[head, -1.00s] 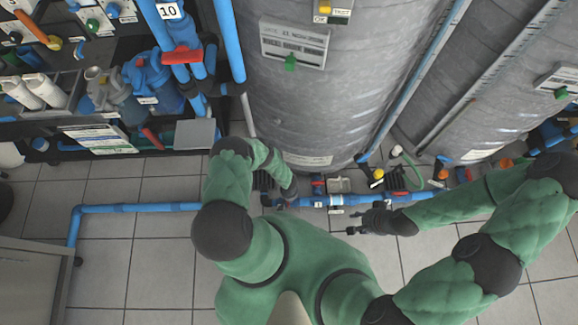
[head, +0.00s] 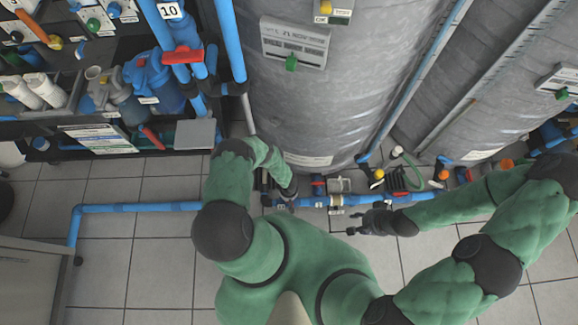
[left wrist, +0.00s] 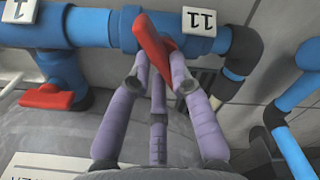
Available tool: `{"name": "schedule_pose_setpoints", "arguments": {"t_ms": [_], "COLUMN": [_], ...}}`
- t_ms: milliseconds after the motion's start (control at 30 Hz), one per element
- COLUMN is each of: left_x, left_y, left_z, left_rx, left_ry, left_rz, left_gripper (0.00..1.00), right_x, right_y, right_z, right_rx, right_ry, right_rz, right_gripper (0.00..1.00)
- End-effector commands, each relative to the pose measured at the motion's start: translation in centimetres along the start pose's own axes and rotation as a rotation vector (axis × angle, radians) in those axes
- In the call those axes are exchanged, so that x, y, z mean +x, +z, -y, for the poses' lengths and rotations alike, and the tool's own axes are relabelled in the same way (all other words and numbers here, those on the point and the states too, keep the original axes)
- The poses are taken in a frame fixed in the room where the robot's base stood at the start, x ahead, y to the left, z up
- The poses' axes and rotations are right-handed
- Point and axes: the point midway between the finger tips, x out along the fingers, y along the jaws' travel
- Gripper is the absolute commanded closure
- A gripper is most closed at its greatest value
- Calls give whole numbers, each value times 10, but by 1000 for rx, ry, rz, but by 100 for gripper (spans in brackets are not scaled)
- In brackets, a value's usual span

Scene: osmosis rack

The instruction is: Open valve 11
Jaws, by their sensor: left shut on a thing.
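In the left wrist view, valve 11 is a blue valve on a blue pipe, with a red handle (left wrist: 153,46) and a white label "11" (left wrist: 198,22). The handle stands at a steep angle across the pipe. My left gripper (left wrist: 154,72) is shut on this handle, its purple fingers on both sides of it. In the head view the left hand reaches down to the floor-level pipe, and its fingers are mostly hidden. My right gripper (head: 355,223) hovers in front of that pipe, empty, its dark fingers apart.
Another red handle (left wrist: 47,97) is left of valve 11 in the wrist view. Large grey tanks (head: 340,90) stand behind the blue floor pipe (head: 135,208). A rack with valve 10 (head: 182,55) stands at the left. The tiled floor (head: 160,260) is clear at front left.

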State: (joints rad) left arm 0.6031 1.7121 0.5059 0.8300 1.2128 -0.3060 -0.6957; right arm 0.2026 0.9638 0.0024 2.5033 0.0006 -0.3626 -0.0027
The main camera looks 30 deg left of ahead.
Motion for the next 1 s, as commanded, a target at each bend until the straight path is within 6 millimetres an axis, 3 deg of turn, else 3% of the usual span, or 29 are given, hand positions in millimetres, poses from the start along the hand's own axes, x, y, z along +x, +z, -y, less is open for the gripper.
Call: {"name": "schedule_pose_setpoints", "arguments": {"t_ms": [600, 1000], "left_x": [0, 0], "left_y": [-2, -3], "left_z": [3, 5], "left_rx": [-585, -884], "left_ry": [0, 0], "left_rz": [-1, -1], "left_gripper": [100, 100], "right_x": [0, 0], "right_y": [0, 0], "right_z": [0, 0], "right_rx": [0, 0], "right_ry": [0, 0], "right_rz": [0, 0], "right_gripper": [60, 60]}}
